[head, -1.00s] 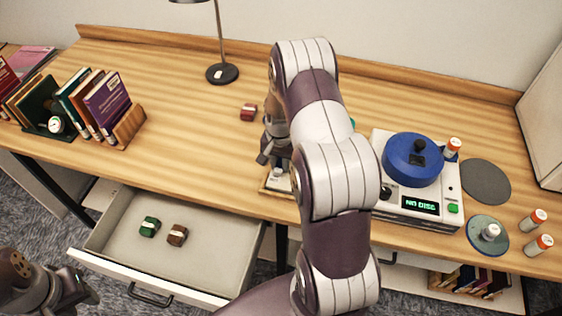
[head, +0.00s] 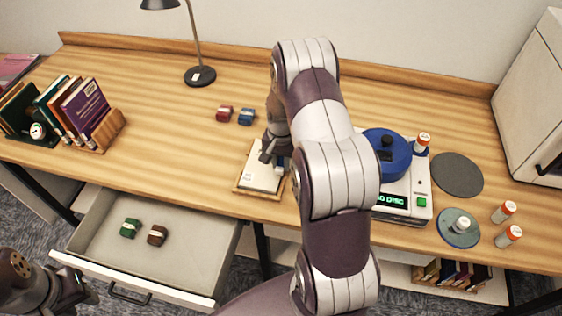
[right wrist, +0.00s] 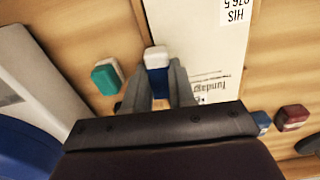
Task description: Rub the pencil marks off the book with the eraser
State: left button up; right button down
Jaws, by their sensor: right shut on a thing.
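The book (head: 262,172) lies flat on a wooden board at the desk's front edge, pale with a white label. In the right wrist view the book (right wrist: 195,45) shows its label and printed text; I cannot make out pencil marks. My right gripper (head: 274,156) is over the book's right side. In the wrist view my right gripper (right wrist: 158,85) is shut on a white eraser with a blue sleeve (right wrist: 156,60), at the book's edge; contact with the page is unclear. My left gripper (head: 78,290) is low at the left, away from the desk, its jaws unclear.
A red block (head: 224,114) and a blue block (head: 246,117) lie behind the book. A teal block (right wrist: 106,77) lies beside it. A white machine with a blue lid (head: 388,153) stands to the right. An open drawer (head: 185,262) holds green and brown blocks.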

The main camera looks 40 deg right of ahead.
jog(key=r, duration=0.1)
jog(key=r+p, duration=0.1)
jog(key=r, duration=0.1)
jog(key=shift+w+a+p, duration=0.3)
jog(key=shift+w+p, duration=0.05)
jog(key=shift+w, duration=0.05)
jog(key=shift+s+d+r+p, duration=0.1)
jog(key=shift+r+p, duration=0.35)
jog(key=shift+r, duration=0.15)
jog(key=shift+s+d+r+p, duration=0.1)
jog(key=shift+r+p, duration=0.35)
jog(key=shift+r, duration=0.15)
jog(key=shift+w+a+r+p, duration=0.1)
jog(key=shift+a+r+p, duration=0.05)
jog(key=shift+r+p, duration=0.4)
